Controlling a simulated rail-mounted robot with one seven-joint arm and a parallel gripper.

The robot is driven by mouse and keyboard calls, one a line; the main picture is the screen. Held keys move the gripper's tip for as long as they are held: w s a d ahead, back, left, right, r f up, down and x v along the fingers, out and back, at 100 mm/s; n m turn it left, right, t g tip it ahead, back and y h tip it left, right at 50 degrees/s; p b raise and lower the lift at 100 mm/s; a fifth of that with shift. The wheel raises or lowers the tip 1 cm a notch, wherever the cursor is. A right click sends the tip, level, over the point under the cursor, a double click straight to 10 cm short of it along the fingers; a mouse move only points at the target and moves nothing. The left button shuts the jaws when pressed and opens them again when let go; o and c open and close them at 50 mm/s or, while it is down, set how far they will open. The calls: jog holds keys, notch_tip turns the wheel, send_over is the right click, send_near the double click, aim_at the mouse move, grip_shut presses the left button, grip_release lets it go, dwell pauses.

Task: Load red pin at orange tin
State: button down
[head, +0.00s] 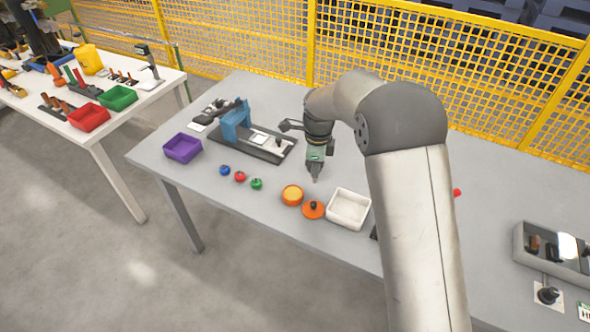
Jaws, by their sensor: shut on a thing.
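The orange tin (292,196) stands open-topped near the front edge of the grey table, with yellowish orange showing inside. An orange lid with a dark knob (313,210) lies just right of it. My gripper (314,177) points down above the table, behind and slightly right of the tin. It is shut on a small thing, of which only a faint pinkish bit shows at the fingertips. I cannot tell whether this is the red pin. A small round red piece (240,177) sits on the table between a blue one (225,170) and a green one (257,184).
A white tray (349,208) stands right of the lid. A purple bin (183,148) is at the left, near a blue and grey fixture (236,127). A grey box (552,248) is at the far right. A red thing (457,192) peeks past my arm, which hides the table's middle right.

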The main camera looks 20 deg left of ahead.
jog(key=a+m, duration=0.4)
jog(key=a, duration=0.2)
jog(key=shift+s+a+f+b, duration=0.1)
jog(key=shift+s+f+b, duration=0.05)
jog(key=shift+f+b, duration=0.65)
jog(key=shift+s+a+f+b, duration=0.1)
jog(key=shift+s+f+b, duration=0.1)
jog(key=shift+f+b, duration=0.65)
jog(key=shift+s+f+b, duration=0.15)
jog(key=shift+f+b, duration=0.35)
jog(key=shift+f, duration=0.6)
jog(key=shift+f+b, duration=0.4)
jog(key=shift+f, duration=0.2)
jog(key=shift+r, duration=0.1)
notch_tip(320, 180, up, 7)
jog(key=p, duration=0.4)
dwell(0.6)
